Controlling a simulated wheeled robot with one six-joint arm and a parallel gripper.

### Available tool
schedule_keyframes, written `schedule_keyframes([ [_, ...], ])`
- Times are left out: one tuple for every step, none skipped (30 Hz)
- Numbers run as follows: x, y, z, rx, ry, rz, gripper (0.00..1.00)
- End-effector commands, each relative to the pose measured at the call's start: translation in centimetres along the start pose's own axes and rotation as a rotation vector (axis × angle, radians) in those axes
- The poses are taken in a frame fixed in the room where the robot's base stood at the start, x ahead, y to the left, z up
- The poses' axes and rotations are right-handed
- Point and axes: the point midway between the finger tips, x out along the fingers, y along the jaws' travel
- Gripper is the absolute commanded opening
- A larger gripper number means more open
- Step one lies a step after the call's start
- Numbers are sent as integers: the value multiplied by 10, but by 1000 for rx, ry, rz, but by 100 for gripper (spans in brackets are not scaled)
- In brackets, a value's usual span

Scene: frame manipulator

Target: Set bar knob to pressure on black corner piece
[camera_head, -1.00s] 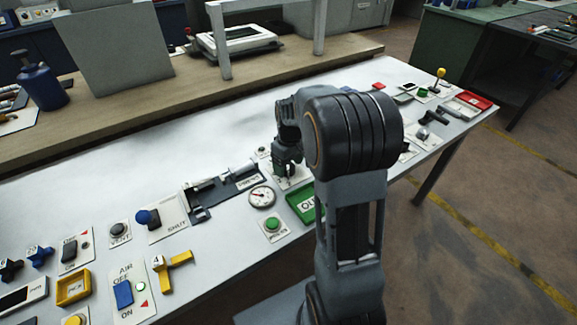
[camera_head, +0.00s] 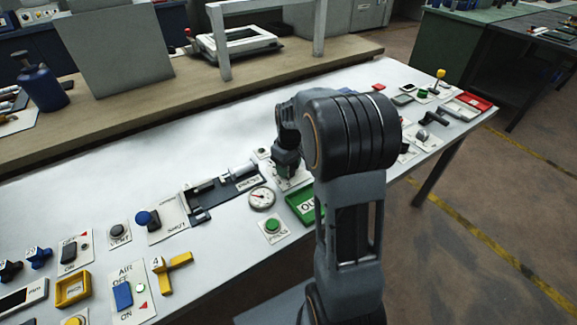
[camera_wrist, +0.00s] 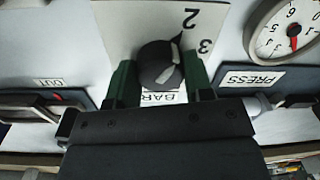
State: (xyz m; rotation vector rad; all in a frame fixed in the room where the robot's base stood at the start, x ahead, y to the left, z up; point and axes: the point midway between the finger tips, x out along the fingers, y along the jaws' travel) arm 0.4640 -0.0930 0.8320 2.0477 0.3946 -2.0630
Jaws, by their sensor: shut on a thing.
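The bar knob (camera_wrist: 158,65) is round and dark grey with a white pointer line, on a white plate (camera_wrist: 115,25) in the wrist view. The plate's 2 and 3 look upside down, and the pointer is aimed near them. The BAR label is partly hidden. My gripper (camera_wrist: 160,78) is shut on the knob, a green finger on each side; in the head view my gripper (camera_head: 287,165) is at its plate. A black fixture (camera_head: 222,190) with a PRESS label (camera_wrist: 252,79) lies left of it. I cannot single out a black corner piece for certain.
A round gauge (camera_head: 262,198) with a red needle also shows in the wrist view (camera_wrist: 290,32). My arm hides part of the table.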

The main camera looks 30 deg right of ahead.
Motion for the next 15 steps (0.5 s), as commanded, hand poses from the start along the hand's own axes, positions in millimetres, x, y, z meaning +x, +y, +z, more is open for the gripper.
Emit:
schedule_keyframes([
  [0,0,0,2,0,0,24],
  [0,0,0,4,0,0,24],
  [0,0,0,10,1,0,24],
  [-1,0,0,16,1,-1,24],
  [-1,0,0,23,1,-1,24],
  [-1,0,0,35,2,-1,24],
  [-1,0,0,48,2,-1,24],
  [-1,0,0,62,3,-1,24],
  [-1,0,0,84,4,-1,24],
  [-1,0,0,102,5,-1,24],
  [-2,0,0,124,5,-1,24],
  [-2,0,0,153,6,-1,24],
  [-2,0,0,175,8,-1,24],
  [-2,0,0,200,9,-1,24],
  [-2,0,0,232,11,-1,24],
])
